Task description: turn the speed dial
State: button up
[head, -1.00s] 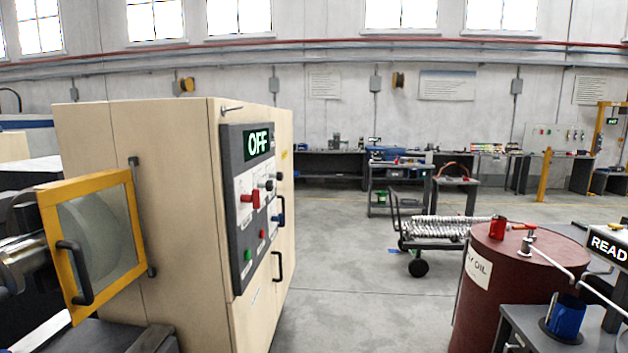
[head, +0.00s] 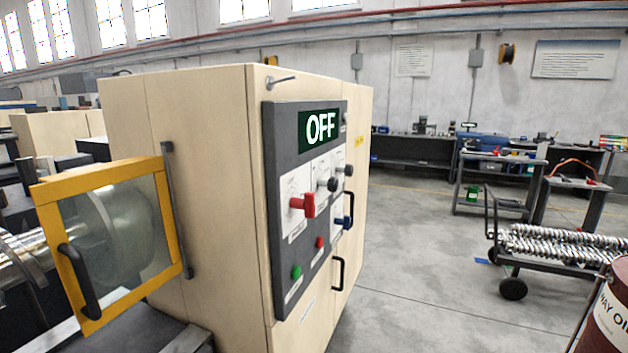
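A dark control panel (head: 282,255) is set on the side of a beige machine cabinet (head: 205,190), in the middle of the head view. Its green-lit display (head: 319,127) reads OFF. Below it are a red handle-like knob (head: 303,204), a dark round knob (head: 329,184) and a blue knob (head: 342,221). A green button (head: 296,272) and a red button (head: 320,242) sit lower down. The labels are too small to read, so I cannot tell which knob is the speed dial. My gripper is not in view.
A yellow-framed guard door (head: 108,190) with a black handle juts out at the left. A cart with metal rods (head: 560,243) and a dark red oil barrel (head: 610,320) stand at the right. Clear grey floor (head: 420,290) lies between the cabinet and cart.

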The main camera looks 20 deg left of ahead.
aim_at(332, 184)
jog(key=u, duration=0.65)
jog(key=i, duration=0.85)
jog(key=u, duration=0.7)
